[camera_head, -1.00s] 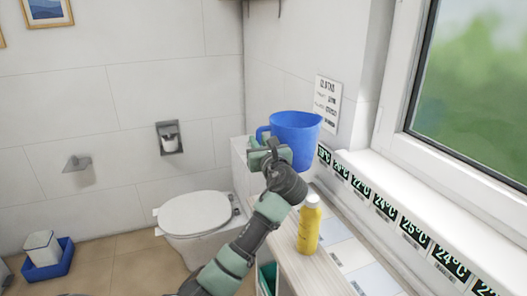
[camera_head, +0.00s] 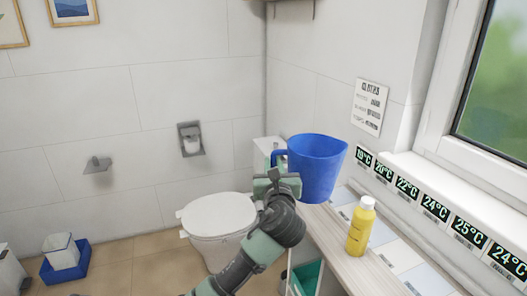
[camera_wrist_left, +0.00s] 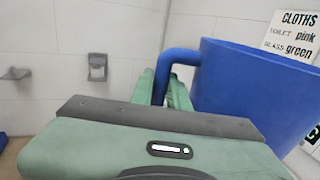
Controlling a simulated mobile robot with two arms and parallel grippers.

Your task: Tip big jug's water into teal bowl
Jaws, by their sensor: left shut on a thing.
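The big blue jug (camera_head: 318,168) is held up in the air, roughly upright, above the cart top near the toilet. My left gripper (camera_head: 276,180) is shut on the jug's handle, at the jug's left side. In the left wrist view the jug (camera_wrist_left: 245,95) fills the right, and its handle passes between the fingers of my left gripper (camera_wrist_left: 172,92). The water inside is hidden by the jug's wall. A teal container (camera_head: 306,279) shows in part below the cart top; I cannot tell if it is the teal bowl. My right gripper is not in view.
A yellow bottle with a white cap (camera_head: 360,228) stands on the pale cart top (camera_head: 322,232). Temperature labels (camera_head: 435,208) line the window ledge at right. A white toilet (camera_head: 217,214) is behind my arm. A blue bin (camera_head: 66,266) is on the floor at left.

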